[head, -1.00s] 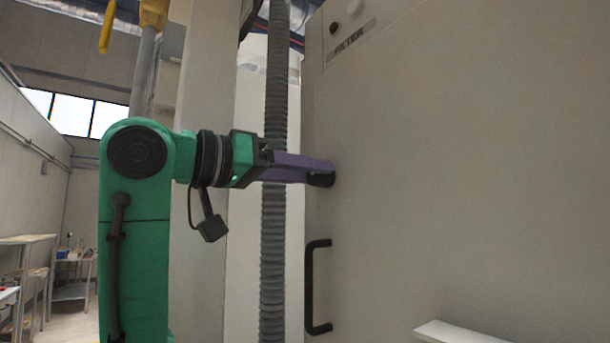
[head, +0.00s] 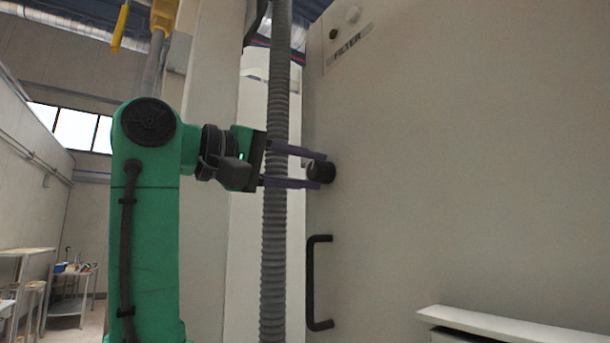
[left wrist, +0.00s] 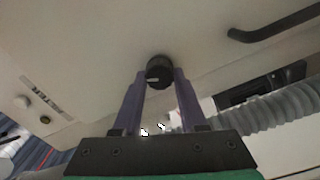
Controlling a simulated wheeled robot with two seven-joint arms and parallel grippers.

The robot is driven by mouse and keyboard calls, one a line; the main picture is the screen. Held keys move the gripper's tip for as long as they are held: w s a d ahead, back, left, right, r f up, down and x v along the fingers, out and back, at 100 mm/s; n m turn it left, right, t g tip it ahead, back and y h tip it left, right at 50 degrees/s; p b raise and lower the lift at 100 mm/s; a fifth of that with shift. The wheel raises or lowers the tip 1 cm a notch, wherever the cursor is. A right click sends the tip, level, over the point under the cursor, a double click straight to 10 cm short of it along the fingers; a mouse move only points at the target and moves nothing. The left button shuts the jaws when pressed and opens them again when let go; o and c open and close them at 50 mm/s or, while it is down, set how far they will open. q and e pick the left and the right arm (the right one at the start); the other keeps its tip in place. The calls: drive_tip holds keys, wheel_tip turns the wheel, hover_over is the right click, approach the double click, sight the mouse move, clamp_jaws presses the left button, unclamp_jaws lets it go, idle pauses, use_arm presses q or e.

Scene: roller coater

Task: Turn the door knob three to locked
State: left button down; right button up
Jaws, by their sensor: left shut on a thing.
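The door knob (head: 321,172) is a round black knob on the pale cabinet door (head: 450,170), just above a black bar handle (head: 318,285). In the left wrist view the knob (left wrist: 159,72) has a light mark on its face. My left gripper (head: 318,170) comes in from the left, its two purple fingers one above the other, with the knob between their tips. The left wrist view shows the fingertips (left wrist: 159,75) on both sides of the knob, shut on it. My right gripper is not in view.
A grey corrugated hose (head: 274,200) hangs vertically behind my left gripper. A FILTER label (head: 348,46) with small round fittings is at the door's top. A pale ledge (head: 500,325) juts out at the lower right. Workbenches (head: 75,285) stand far left.

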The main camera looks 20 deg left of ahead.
use_arm(q)
drive_tip(key=shift+n+b, duration=0.6)
drive_tip(key=shift+n, duration=1.6)
drive_tip(key=shift+c, duration=2.2)
unclamp_jaws()
drive_tip(key=shift+w+d, duration=0.15)
drive_tip(key=shift+d, duration=0.05)
